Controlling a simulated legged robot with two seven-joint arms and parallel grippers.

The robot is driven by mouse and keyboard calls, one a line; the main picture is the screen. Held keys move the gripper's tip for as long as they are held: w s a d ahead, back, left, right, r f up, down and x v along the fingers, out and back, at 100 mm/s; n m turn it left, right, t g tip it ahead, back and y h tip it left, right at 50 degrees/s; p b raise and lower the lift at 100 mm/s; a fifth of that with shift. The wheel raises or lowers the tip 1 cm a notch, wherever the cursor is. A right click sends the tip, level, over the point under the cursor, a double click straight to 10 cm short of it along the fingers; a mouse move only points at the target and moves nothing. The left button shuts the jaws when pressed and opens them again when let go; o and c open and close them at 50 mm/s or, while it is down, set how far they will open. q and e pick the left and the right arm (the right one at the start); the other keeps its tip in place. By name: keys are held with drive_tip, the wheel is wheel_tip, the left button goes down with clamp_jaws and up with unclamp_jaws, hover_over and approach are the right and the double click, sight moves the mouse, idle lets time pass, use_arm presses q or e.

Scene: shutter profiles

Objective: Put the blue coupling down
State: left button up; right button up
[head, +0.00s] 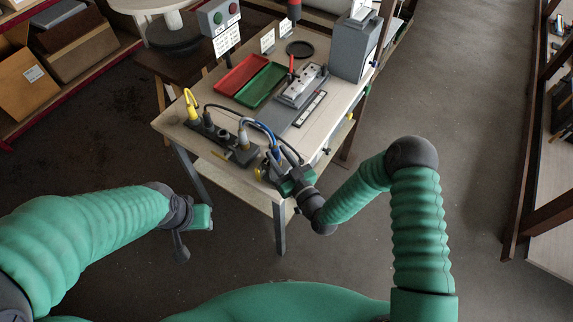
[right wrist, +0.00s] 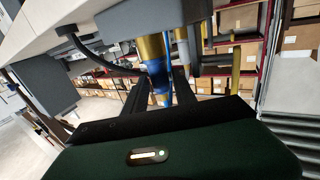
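The blue coupling (right wrist: 158,82), with a brass-coloured part, sits between the two dark fingers of my right gripper (right wrist: 160,92) in the right wrist view. The fingers look closed on it. In the head view my right gripper (head: 276,170) is at the table's near right corner, beside the dark connector block, and mostly hides the coupling. A blue cable (head: 262,128) arches from the block toward this gripper. My left gripper (head: 190,235) hangs empty over the floor, left of the table; its finger opening is unclear.
The table (head: 175,125) carries a dark block (head: 215,132) with a yellow-cabled connector, a red tray (head: 240,75), a green tray (head: 260,85), a grey fixture (head: 300,88) and a grey box (head: 355,50). The floor in front is clear.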

drive_tip(key=b+v, duration=0.1)
drive_tip(key=v, duration=0.9)
drive_tip(key=d+f+g+h, duration=0.2)
drive_tip(key=d+g+h, duration=0.3)
drive_tip(key=d+g, duration=0.25)
drive_tip(key=s+d+r+m+g+h, duration=0.1)
drive_tip(key=s+d+r+m+g, duration=0.1)
drive_tip(key=s, duration=0.5)
drive_tip(key=s+d+r+m+g+h, duration=0.2)
drive_tip(key=s+d+r+m+g, duration=0.1)
drive_tip(key=s, duration=0.4)
drive_tip(key=shift+d+r+g, duration=0.45)
drive_tip(key=shift+d+r, duration=0.5)
drive_tip(key=shift+r, duration=0.05)
drive_tip(key=shift+s, duration=0.15)
